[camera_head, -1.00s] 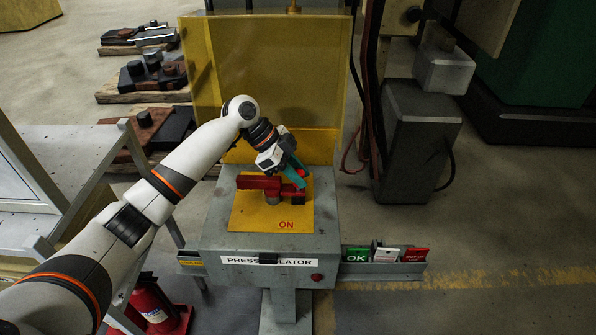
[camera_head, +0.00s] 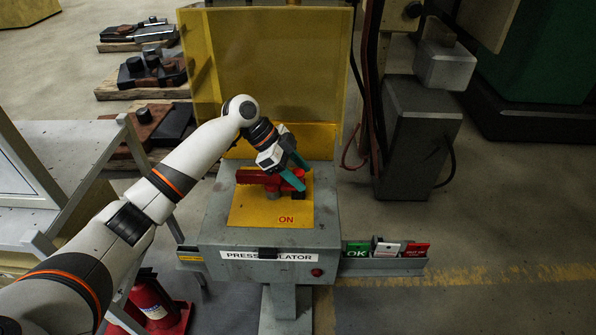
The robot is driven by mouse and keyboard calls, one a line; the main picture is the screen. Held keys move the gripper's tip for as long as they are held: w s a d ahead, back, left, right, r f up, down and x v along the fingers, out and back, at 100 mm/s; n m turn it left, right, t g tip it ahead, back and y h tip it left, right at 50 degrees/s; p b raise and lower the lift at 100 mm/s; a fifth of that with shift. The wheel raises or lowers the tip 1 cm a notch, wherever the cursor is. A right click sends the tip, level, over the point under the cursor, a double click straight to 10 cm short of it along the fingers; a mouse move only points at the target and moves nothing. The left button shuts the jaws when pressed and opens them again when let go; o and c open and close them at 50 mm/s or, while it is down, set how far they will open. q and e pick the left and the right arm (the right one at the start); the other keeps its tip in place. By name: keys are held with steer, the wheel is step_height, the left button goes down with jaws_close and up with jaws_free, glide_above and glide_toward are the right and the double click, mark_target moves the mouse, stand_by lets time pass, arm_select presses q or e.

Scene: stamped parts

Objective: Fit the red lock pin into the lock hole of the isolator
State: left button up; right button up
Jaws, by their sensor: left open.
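The isolator (camera_head: 225,238) is a grey box on a post with a yellow plate marked ON. A red handle (camera_head: 250,176) lies across the plate, with a dark block (camera_head: 300,195) near its right end. My left gripper (camera_head: 295,176) has two teal fingers spread apart above the handle's right end, pointing down and right. A small red piece (camera_head: 299,173) shows by the fingers; it looks like the lock pin, but I cannot tell how far it sits in the block. The lock hole is hidden. My right gripper is out of view.
A yellow translucent guard (camera_head: 270,70) stands behind the plate. A side tray (camera_head: 400,268) at the right holds green, white and red tags. A grey machine column (camera_head: 420,140) stands right of the isolator. A red extinguisher-like object (camera_head: 152,303) is at the lower left.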

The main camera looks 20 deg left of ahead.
arm_select(q)
steer(key=b+v, duration=0.2)
steer(key=v, duration=0.4)
steer(key=shift+a+r, duration=0.45)
steer(key=shift+r, duration=0.15)
steer(key=shift+s+f, duration=0.1)
